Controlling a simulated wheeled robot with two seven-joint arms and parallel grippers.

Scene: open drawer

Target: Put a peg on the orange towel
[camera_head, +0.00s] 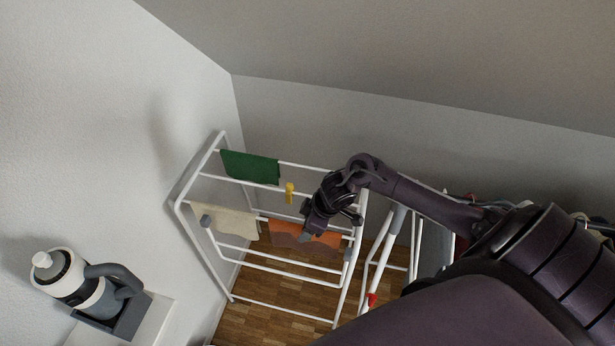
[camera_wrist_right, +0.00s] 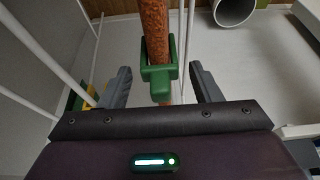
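The orange towel (camera_head: 290,232) hangs over a bar of a white drying rack (camera_head: 284,269), partly hidden by my right arm. In the right wrist view, the towel (camera_wrist_right: 155,28) shows edge-on as a narrow strip. A green peg (camera_wrist_right: 160,82) straddles its edge, one jaw on each side. My right gripper (camera_wrist_right: 161,72) is open, its grey fingers on either side of the peg with gaps between. In the head view, this gripper (camera_head: 330,226) is over the orange towel, and the peg cannot be made out. My left gripper is not in view.
A green towel (camera_head: 250,167) and a cream towel (camera_head: 232,222) hang on the rack. A yellow peg (camera_head: 290,193) is on a bar near the green towel. A handheld appliance (camera_head: 84,284) stands at the lower left. White walls are close behind and left of the rack.

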